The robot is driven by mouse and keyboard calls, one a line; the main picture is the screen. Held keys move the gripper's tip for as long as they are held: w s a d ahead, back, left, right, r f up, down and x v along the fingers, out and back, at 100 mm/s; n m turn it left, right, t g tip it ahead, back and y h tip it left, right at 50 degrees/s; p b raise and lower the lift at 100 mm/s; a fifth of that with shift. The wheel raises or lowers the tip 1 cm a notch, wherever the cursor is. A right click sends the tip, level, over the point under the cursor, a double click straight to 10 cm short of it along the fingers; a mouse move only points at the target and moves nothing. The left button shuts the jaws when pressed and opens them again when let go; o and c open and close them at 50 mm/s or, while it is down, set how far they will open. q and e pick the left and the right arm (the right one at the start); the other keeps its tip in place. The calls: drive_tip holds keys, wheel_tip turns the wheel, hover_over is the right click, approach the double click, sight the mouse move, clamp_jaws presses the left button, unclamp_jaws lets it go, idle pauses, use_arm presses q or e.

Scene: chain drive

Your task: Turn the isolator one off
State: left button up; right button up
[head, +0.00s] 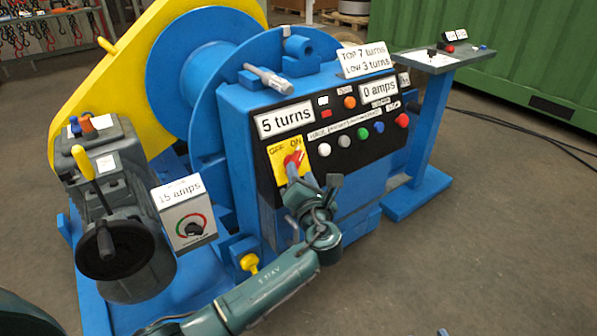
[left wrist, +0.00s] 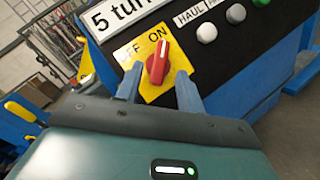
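The isolator is a red rotary knob (head: 293,158) on a yellow plate (head: 279,172) marked OFF and ON, on the black panel of the blue winch cabinet. In the left wrist view, the knob (left wrist: 158,62) has its pointer towards ON. My left gripper (head: 308,180) is just in front of the plate. In the left wrist view, its two fingers (left wrist: 158,88) are apart, one on each side of the knob's lower part; I cannot tell whether they touch it.
A row of coloured buttons (head: 362,132) and a "5 turns" display (head: 285,119) are close to the knob. A grey box with a dial (head: 186,213) and a yellow knob (head: 249,263) are at the lower left. A blue pedestal (head: 430,120) stands at the right. Floor is clear at front right.

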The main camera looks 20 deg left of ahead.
sight(298, 165)
use_arm(q)
drive_tip(key=shift+b+x, duration=0.4)
drive_tip(key=shift+x, duration=1.6)
drive_tip(key=shift+c, duration=0.4)
clamp_jaws()
